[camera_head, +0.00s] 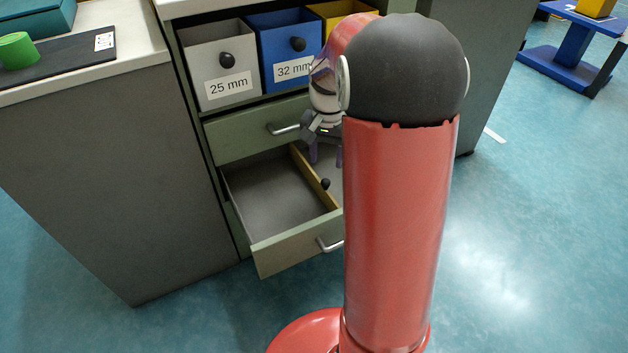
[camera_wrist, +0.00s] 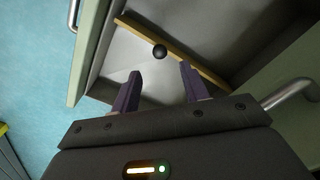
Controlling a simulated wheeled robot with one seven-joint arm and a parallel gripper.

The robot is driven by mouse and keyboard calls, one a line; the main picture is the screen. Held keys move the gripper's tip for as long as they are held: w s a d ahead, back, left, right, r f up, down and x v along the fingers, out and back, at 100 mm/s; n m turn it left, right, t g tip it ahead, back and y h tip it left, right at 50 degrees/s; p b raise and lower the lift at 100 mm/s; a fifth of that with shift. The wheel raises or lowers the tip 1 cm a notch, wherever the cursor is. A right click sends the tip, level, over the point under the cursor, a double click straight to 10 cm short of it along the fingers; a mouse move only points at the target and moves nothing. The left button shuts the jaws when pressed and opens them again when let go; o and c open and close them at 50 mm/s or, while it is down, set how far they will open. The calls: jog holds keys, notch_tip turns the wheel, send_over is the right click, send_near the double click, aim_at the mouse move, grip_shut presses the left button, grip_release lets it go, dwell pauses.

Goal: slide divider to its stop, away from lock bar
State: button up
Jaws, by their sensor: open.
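The divider (camera_head: 315,178) is a thin yellow-tan board standing across the inside of the open lower drawer (camera_head: 262,258). A black knob (camera_head: 326,184) sits on its side. In the wrist view the divider (camera_wrist: 188,54) runs diagonally, with the knob (camera_wrist: 159,52) ahead of my fingertips. My gripper (camera_wrist: 158,76) is open and empty, its two purple fingers apart and clear of the knob. In the head view my gripper (camera_head: 325,155) hangs over the right part of the drawer, partly hidden by my arm. I cannot make out a lock bar in either view.
A shut drawer with a metal handle (camera_head: 284,129) is just above the open one. A grey bin (camera_head: 220,62) marked 25 mm and a blue bin (camera_head: 283,45) marked 32 mm stand above it. The drawer's left compartment (camera_head: 275,190) is empty. My arm hides the drawer's right side.

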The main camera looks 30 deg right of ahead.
aim_at(326, 180)
notch_tip(326, 180, down, 8)
jog(key=shift+b, duration=0.5)
grip_shut()
